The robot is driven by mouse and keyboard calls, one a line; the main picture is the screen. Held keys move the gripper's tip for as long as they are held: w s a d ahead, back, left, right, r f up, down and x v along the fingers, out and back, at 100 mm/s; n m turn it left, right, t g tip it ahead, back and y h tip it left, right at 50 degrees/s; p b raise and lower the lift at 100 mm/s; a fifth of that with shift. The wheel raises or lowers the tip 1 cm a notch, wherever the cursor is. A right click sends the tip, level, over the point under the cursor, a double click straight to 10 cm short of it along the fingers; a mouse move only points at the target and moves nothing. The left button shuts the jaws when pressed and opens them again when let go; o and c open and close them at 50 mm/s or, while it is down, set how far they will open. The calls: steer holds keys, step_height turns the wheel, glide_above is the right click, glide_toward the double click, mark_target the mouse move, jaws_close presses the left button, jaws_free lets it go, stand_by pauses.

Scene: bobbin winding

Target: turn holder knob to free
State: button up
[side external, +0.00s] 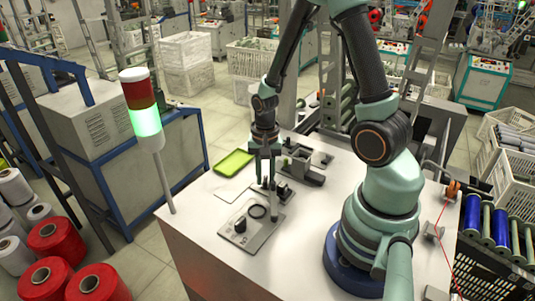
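My gripper (268,183) points straight down over the work table (205,215), at the near end of a small grey fixture. Its two fingers look slim and close together at this size; I cannot tell whether they are apart or hold anything. A small dark part (284,191) stands right beside the fingertips. A grey plate (262,236) lies in front, with a black ring (257,211) and a small dark upright piece (240,224) on it. A grey block-shaped device (303,172) stands behind and to the right. I cannot make out for certain which part is the holder knob.
A green tray (233,163) lies at the back left of the table, with a pale sheet (231,191) before it. A signal lamp (142,108), lit green, stands at the left edge. A red thread (440,215) runs down at the right. The table's front left is bare.

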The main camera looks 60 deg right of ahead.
mark_target(266, 178)
steer(key=shift+o, duration=0.6)
steer(key=shift+r, duration=0.1)
step_height(266, 178, up, 12)
stand_by(0.4)
steer(key=a+r+n+t, duration=0.5)
steer(key=a+r+n, duration=0.4)
steer(key=r+n, duration=0.2)
steer(key=shift+s+a+r+n+t, duration=0.15)
steer(key=shift+s+a+n+t, duration=0.25)
steer(key=shift+n, duration=0.7)
